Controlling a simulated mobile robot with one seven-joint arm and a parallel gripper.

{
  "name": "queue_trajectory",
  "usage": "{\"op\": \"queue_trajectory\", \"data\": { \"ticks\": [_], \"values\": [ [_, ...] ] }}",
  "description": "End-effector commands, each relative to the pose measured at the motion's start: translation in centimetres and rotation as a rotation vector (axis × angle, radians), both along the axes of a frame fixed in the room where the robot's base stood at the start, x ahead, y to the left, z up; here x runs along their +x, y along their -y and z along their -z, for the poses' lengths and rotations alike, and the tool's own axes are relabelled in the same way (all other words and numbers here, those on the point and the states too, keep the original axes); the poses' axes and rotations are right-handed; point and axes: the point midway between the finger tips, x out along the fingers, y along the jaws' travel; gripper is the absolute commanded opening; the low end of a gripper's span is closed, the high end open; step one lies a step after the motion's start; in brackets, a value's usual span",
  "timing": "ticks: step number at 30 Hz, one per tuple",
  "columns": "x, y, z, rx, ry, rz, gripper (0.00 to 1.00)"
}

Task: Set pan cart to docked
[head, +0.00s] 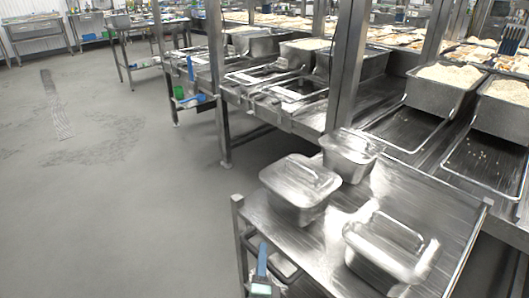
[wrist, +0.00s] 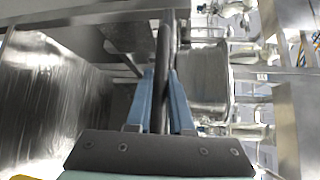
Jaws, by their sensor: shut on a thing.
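The pan cart (head: 272,236) is a steel table-top cart at the lower right of the head view. Several lidded steel pans stand on it, among them one at the left (head: 300,185), one at the back (head: 350,152) and one at the front (head: 385,245). My gripper (head: 262,262) is at the cart's near left end, its blue fingers on the dark handle bar. In the wrist view my gripper (wrist: 162,82) has its two blue fingers closed around the dark bar (wrist: 166,45). The cart's wheels are hidden, and I cannot tell whether it touches the steel line.
A steel serving line (head: 290,100) runs behind the cart, with upright posts and open pans of rice (head: 450,75) at the right. Empty sloped trays (head: 405,127) lie just beyond the cart. The grey floor (head: 120,200) at the left is clear. Side tables stand at the far left.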

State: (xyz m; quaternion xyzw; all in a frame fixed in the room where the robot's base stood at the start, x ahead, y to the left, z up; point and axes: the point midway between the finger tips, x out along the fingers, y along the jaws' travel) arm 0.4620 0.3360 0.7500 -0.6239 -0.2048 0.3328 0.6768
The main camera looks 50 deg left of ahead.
Motion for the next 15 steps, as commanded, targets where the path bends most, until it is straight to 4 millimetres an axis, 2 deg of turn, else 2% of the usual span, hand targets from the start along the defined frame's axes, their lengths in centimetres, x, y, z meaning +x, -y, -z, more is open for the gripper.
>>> {"op": "queue_trajectory", "data": {
  "ticks": [1,12,13,15],
  "values": [
    [-0.42,-0.50,-0.04,0.001,-0.003,-0.013,0.00],
    [-0.46,-0.51,0.02,0.001,-0.004,-0.014,0.00],
    [-0.47,-0.51,0.03,0.001,-0.004,-0.014,0.25],
    [-0.42,-0.45,0.04,0.000,-0.004,-0.012,0.38]
  ]
}}
